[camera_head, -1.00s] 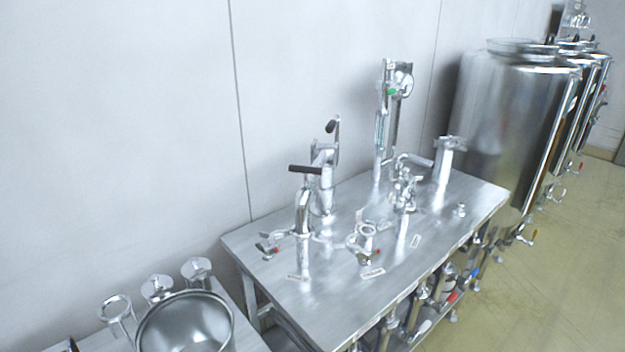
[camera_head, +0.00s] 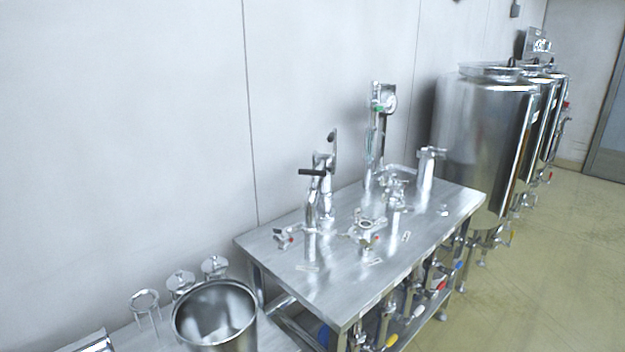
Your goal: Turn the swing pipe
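A bent steel pipe with a black handle (camera_head: 314,196) stands upright on the steel table, near its left back side. It looks like the swing pipe, though I cannot be certain. A small clamp (camera_head: 285,238) is to the left of its foot, and an open ring-shaped pipe port (camera_head: 366,228) is to its right. A second pipe with a dark handle (camera_head: 326,160) stands just behind it and partly overlaps it. Whether the pipe end is joined to a port is too small to tell. My gripper is not in view.
The steel table (camera_head: 345,290) has valves with coloured handles beneath it. A tall fitting with a green part (camera_head: 376,130) stands at its back. Large tanks (camera_head: 485,140) are to the right. A steel pot (camera_head: 215,318) is at lower left. The floor (camera_head: 540,270) at right is clear.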

